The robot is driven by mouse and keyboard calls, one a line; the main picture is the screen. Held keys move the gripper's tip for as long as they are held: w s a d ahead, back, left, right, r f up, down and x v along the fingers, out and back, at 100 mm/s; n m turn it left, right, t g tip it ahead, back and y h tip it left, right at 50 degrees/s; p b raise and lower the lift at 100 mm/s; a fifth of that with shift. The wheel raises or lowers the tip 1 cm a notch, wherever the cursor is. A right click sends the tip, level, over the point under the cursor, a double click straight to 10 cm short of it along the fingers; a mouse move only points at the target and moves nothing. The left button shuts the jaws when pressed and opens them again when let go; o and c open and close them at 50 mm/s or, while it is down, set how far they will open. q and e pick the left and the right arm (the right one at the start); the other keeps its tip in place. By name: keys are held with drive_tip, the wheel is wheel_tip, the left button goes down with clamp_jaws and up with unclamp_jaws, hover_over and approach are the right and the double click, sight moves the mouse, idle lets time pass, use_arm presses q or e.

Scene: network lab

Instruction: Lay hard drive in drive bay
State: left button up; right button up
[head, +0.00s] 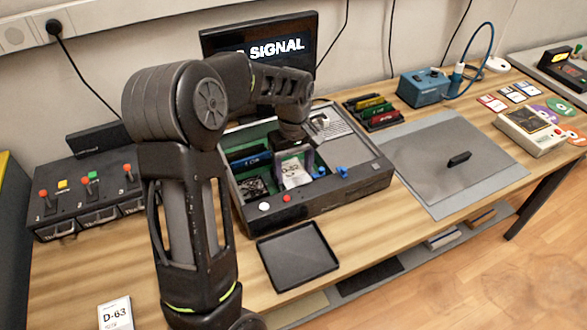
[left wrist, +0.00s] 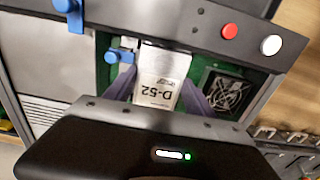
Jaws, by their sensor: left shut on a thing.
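A hard drive with a white label reading D-52 (left wrist: 158,85) is between the two fingers of my left gripper (left wrist: 160,97). In the head view the drive (head: 295,174) is inside the open computer case (head: 350,193), below my left gripper (head: 294,158). The gripper is shut on it. The drive lies between a blue latch (left wrist: 118,56) and a fan (left wrist: 228,92). The drive bay cannot be made out clearly; the drive and my gripper cover that part of the case. I cannot tell whether the drive touches the bay floor. My right gripper is not in view.
An empty black tray (head: 297,257) lies in front of the case. A D-63 labelled item (head: 116,312) lies at front left. A box with levers (head: 88,190) stands left, a monitor (head: 260,45) behind. A grey mat (head: 440,185) with a small black piece (head: 459,159) lies right.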

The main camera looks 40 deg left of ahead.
use_arm(q)
drive_tip(key=shift+f+b, duration=0.3)
drive_tip(key=shift+f, duration=0.15)
idle(0.3)
drive_tip(key=o, duration=1.9)
drive_tip(key=shift+r+p, duration=2.4)
drive_tip(key=shift+r, duration=0.65)
drive_tip(key=shift+r+p, duration=0.7)
drive_tip(key=shift+r, duration=0.3)
